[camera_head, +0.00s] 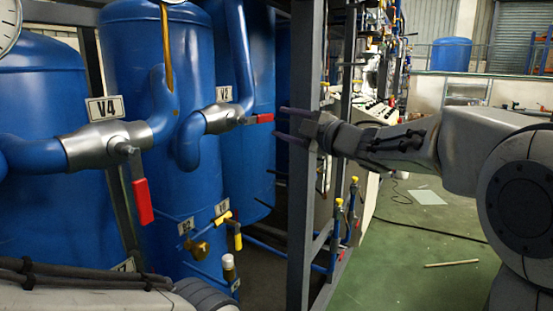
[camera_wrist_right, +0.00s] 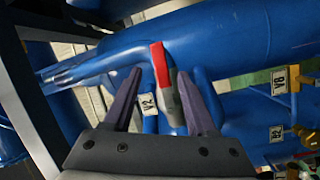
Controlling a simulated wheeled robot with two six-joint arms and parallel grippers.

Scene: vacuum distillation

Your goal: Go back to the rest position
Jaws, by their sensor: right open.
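My right gripper (camera_head: 281,123) reaches in from the right with its two purple-grey fingers pointing left. In the right wrist view, the gripper (camera_wrist_right: 160,74) is open, with its fingers apart and nothing clamped. The red handle (camera_head: 264,118) of valve V2 (camera_head: 222,117) is just left of the fingertips. In the wrist view, that red handle (camera_wrist_right: 160,64) shows between the fingers; I cannot tell whether they touch it. My left arm crosses the bottom left of the head view, and its gripper is out of the picture.
Valve V4 (camera_head: 103,145) has a red handle (camera_head: 142,201) hanging down. Blue tanks (camera_head: 175,55) fill the left. A dark frame post (camera_head: 302,190) stands beside my right gripper. Small yellow-handled valves (camera_head: 222,218) are lower down.

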